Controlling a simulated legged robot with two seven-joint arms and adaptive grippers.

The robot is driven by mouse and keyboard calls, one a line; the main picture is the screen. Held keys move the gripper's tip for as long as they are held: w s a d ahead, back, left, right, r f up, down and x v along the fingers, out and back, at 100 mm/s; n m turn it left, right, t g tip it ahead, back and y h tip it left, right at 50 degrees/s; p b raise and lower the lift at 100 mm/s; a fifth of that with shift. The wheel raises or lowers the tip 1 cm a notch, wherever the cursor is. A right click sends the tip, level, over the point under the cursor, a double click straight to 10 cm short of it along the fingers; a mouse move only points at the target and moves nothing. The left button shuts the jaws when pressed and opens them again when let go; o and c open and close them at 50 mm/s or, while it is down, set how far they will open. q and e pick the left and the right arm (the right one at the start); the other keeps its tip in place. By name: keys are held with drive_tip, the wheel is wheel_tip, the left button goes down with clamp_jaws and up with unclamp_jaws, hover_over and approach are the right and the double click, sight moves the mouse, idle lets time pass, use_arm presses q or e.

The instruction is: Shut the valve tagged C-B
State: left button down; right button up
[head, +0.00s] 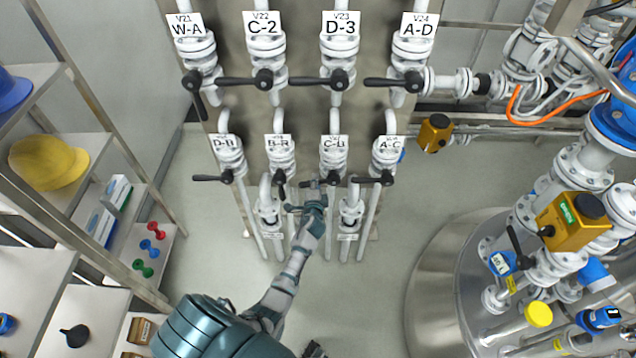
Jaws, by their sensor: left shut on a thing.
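The valve tagged C-B (333,152) is in the lower row of the pipe rack, third from the left; its tag is small and partly hard to read. Its dark lever (333,179) sits below the tag and points left, across the pipe. My left gripper (312,187) reaches up from below and is shut on this lever, left of its pivot. The gripper hides part of the lever.
Valve B-R (279,150) is close on the left, its lever pointing down, and valve A-C (388,150) is on the right. Upper valves, such as D-3 (340,50), stand above. Shelves (60,185) line the left; a steel tank (440,275) stands right.

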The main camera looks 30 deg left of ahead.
use_arm(q)
drive_tip(key=shift+w+a+r+m+y+p, duration=0.1)
drive_tip(key=shift+r+m+y+p, duration=0.4)
drive_tip(key=shift+r+m, duration=0.65)
drive_tip(key=c, duration=1)
unclamp_jaws()
drive_tip(key=shift+f, duration=0.25)
drive_tip(key=shift+s+d, duration=0.3)
drive_tip(key=shift+s, duration=0.1)
drive_tip(key=v, duration=1.1)
drive_tip(key=shift+r, duration=0.25)
